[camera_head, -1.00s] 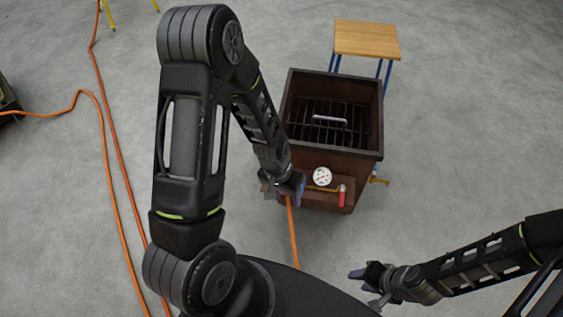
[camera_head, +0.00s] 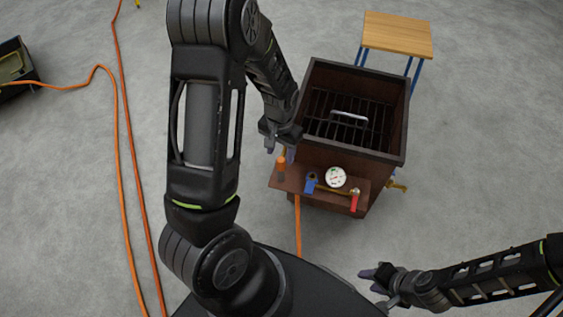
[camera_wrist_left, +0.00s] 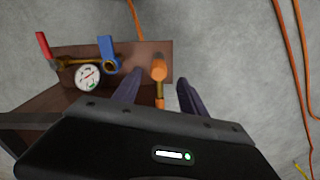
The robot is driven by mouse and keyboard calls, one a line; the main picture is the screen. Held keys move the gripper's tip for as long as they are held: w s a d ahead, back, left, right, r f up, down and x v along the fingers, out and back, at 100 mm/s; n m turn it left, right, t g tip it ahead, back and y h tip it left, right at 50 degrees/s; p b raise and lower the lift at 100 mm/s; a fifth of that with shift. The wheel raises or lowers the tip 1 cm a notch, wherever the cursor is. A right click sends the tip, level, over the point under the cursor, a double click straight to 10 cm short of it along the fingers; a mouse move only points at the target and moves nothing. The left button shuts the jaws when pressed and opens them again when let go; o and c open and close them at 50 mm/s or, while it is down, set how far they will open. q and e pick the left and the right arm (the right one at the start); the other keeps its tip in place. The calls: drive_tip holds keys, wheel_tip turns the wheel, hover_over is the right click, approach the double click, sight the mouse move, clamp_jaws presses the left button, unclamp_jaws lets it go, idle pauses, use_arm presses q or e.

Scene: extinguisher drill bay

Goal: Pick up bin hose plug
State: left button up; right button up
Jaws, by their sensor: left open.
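The bin hose plug is the orange-topped fitting (camera_head: 281,166) at the left end of the brown shelf on the front of the bin (camera_head: 385,140). It also shows in the left wrist view (camera_wrist_left: 158,71), with a brass part below the orange cap and an orange end on the hose side. My left gripper (camera_head: 279,148) is open and empty, just above the plug. In the left wrist view its fingers (camera_wrist_left: 158,97) stand either side of the plug in the picture; contact is not visible. My right gripper (camera_head: 370,281) is low at the right, away from the bin, its fingers apart.
A blue-handled valve (camera_head: 311,183), a white gauge (camera_head: 336,177) and a red-handled valve (camera_head: 355,199) sit beside the plug on the shelf. An orange hose (camera_head: 298,230) hangs below it. A wooden-topped table (camera_head: 397,35) stands behind the bin. Orange hoses cross the floor at left.

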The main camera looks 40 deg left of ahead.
sight(281, 159)
use_arm(q)
drive_tip(key=f+b, duration=0.1)
drive_tip(key=f, duration=0.4)
drive_tip(key=shift+d+f, duration=0.1)
drive_tip(key=shift+d, duration=0.1)
idle(0.6)
clamp_jaws()
idle(0.3)
